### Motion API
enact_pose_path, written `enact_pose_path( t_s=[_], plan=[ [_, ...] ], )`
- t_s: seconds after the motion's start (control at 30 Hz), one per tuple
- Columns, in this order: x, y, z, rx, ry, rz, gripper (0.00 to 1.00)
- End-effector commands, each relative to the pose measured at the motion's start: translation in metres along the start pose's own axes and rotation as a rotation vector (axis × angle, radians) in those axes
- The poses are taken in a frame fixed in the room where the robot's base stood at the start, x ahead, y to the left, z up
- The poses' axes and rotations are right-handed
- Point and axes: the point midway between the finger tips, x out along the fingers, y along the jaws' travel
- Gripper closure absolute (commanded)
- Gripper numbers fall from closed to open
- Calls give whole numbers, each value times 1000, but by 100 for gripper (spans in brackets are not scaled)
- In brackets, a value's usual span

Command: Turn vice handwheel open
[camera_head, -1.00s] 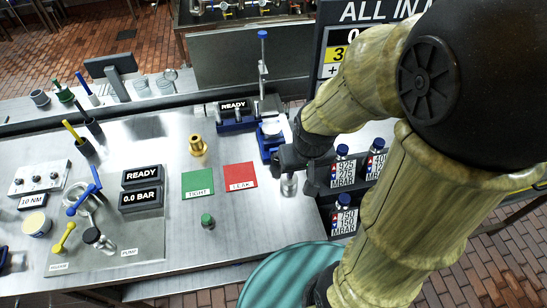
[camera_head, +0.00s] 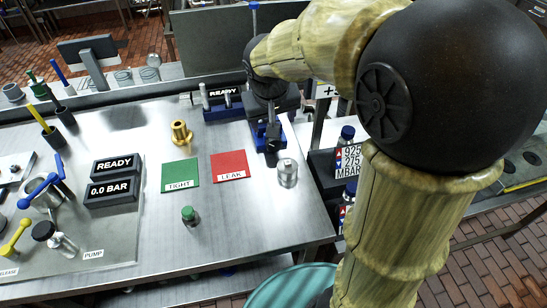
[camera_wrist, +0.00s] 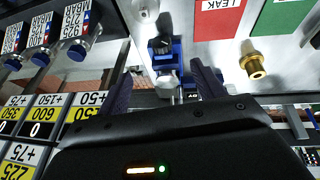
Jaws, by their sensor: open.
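The blue vice (camera_head: 259,138) stands at the right back of the steel bench, partly hidden by my arm in the head view. The wrist view shows its blue body (camera_wrist: 160,50) with a silver round part (camera_wrist: 167,82), which looks like the handwheel, on the side nearest my gripper. My gripper (camera_wrist: 161,70) is open, its two dark fingers on either side of that round part in the picture. I cannot tell whether they touch it. In the head view my gripper is at the vice, its fingers hard to make out.
A silver cylinder (camera_head: 287,173) stands just in front of the vice. A red LEAK pad (camera_head: 229,166), a green TIGHT pad (camera_head: 180,175) and a brass fitting (camera_head: 181,133) lie to the left. Blue-capped bottles (camera_head: 348,150) stand right of the bench.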

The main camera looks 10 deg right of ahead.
Motion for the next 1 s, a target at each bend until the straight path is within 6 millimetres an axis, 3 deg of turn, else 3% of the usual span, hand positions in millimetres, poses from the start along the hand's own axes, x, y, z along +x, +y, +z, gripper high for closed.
enact_pose_path(
  t_s=[0.03,0.07,0.27,0.67,1.0],
  plan=[
    [14,-5,-2,0,14,9,32],
    [14,-6,-5,-1,18,16,32],
    [12,-7,-15,5,34,38,32],
    [14,-6,-16,6,32,38,32],
    [61,-4,-16,6,29,39,32]
  ],
)
